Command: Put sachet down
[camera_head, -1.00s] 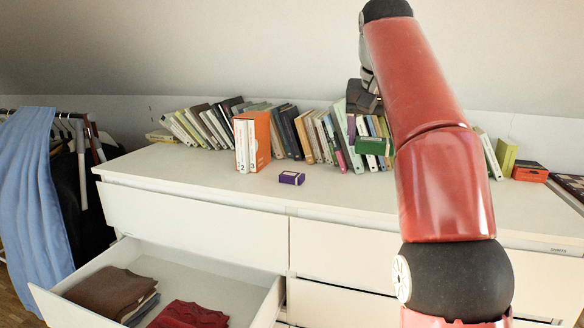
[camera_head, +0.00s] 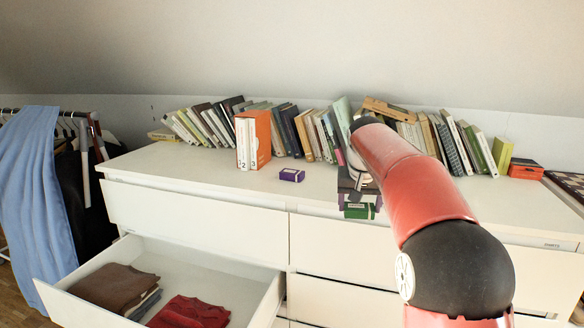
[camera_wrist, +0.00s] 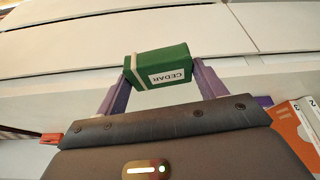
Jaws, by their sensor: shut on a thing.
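A green box-shaped sachet (camera_head: 358,211) with a white label reading CEDAR is held in my gripper (camera_head: 358,203). In the wrist view the sachet (camera_wrist: 172,77) sits between the two purple fingers of my gripper (camera_wrist: 158,72), which are shut on its ends. In the head view it appears in front of the dresser's front edge, right of the open drawer (camera_head: 240,296); its exact height is hard to tell. The open drawer holds folded brown clothes (camera_head: 115,287) and a folded red garment (camera_head: 188,312) at the lower left.
A purple box (camera_head: 291,175) lies on the white dresser top (camera_head: 215,176). Behind it stand an orange binder (camera_head: 262,140) and a row of leaning books. An orange box (camera_head: 525,169) is at the right. A blue cloth (camera_head: 40,190) hangs from a rack at left.

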